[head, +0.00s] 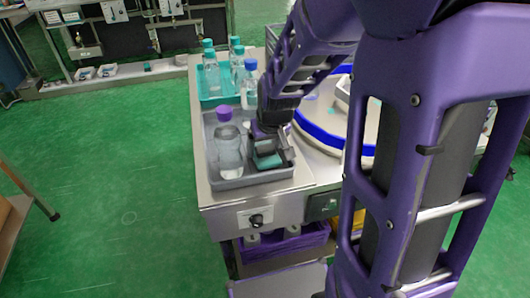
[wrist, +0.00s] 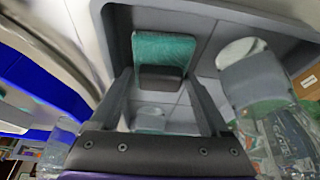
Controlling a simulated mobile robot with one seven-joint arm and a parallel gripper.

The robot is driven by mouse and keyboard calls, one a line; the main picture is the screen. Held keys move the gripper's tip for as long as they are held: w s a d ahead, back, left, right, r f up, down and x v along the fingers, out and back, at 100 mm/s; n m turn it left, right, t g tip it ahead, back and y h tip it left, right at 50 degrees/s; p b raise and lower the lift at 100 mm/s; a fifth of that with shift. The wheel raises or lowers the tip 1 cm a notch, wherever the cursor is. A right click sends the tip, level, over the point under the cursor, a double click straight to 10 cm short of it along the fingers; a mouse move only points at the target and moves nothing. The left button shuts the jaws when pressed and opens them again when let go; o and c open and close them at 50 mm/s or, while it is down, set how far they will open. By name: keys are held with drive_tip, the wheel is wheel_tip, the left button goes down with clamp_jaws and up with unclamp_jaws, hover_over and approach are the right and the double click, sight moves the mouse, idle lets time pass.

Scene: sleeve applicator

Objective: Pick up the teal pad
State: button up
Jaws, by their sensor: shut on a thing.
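The teal pad (head: 268,161) shows at my gripper (head: 272,152) in the head view, low in the right part of the grey tray (head: 247,181). In the wrist view the teal pad (wrist: 164,47) lies at the far end of my gripper's two fingers (wrist: 160,76), and the fingers are shut on it. A dark grey block covers its near edge. Whether the pad touches the tray floor cannot be told.
A clear bottle with a purple cap (head: 228,146) stands in the tray just left of my gripper. A blue-capped bottle (head: 250,84) and several teal-capped bottles stand behind, near a teal tray (head: 205,98). A round platform with a blue rim (head: 322,138) is at right.

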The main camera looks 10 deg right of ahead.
sight(266, 146)
wheel_tip(266, 146, up, 10)
drive_tip(key=shift+r+p, duration=0.1)
drive_tip(key=shift+p, duration=1)
drive_tip(key=o, duration=0.7)
drive_tip(key=c, duration=0.5)
drive_tip(key=shift+d, duration=0.1)
drive_tip(key=shift+c, duration=0.2)
